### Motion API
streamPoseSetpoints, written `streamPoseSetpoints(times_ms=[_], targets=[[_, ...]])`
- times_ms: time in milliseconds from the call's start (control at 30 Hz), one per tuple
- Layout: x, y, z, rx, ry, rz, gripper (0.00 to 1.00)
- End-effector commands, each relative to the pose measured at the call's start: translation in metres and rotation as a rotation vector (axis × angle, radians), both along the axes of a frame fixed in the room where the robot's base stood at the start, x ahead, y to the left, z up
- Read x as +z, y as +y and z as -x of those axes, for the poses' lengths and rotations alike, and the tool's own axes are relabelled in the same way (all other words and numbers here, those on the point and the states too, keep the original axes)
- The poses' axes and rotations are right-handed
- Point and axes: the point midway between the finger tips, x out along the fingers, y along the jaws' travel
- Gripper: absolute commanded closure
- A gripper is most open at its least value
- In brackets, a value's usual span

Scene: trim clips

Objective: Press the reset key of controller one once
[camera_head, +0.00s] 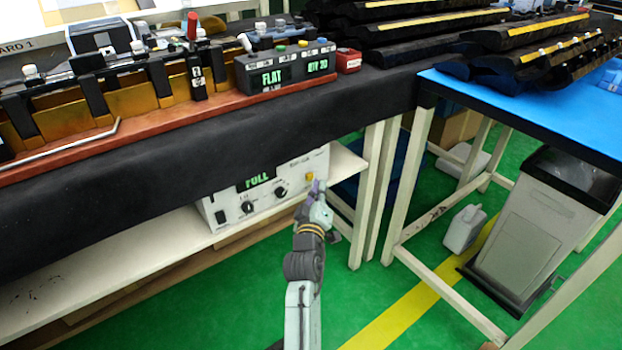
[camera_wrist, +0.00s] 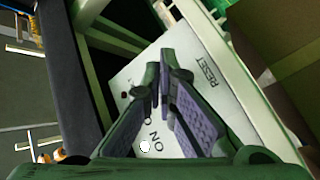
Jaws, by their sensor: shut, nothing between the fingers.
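A white controller box (camera_head: 268,187) stands on the shelf below the black-topped bench. Its green display (camera_head: 257,181) reads FULL, with dark knobs (camera_head: 247,207) below. A small yellow key (camera_head: 310,176) sits at the panel's right side. My gripper (camera_head: 318,188) is in front of the panel, its tips close to the yellow key; whether they touch cannot be told. In the wrist view my gripper (camera_wrist: 166,58) is shut and empty, its tips over the white panel (camera_wrist: 205,45), left of the RESET lettering (camera_wrist: 206,70). The key is hidden there. The number on the box is unreadable.
The shelf (camera_head: 150,255) has an open front edge, and white bench legs (camera_head: 373,190) stand just right of the box. Above, the bench carries a grey box (camera_head: 285,67) with a display and coloured buttons. A grey bin (camera_head: 530,230) stands at the right.

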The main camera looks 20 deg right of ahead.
Motion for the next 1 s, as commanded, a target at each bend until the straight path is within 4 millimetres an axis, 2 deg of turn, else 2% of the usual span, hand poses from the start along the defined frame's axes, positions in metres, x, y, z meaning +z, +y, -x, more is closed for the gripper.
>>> streamPoseSetpoints(times_ms=[1000], targets=[[0.0007, 0.003, -0.0106, -0.001, -0.004, 0.003, 1.0]])
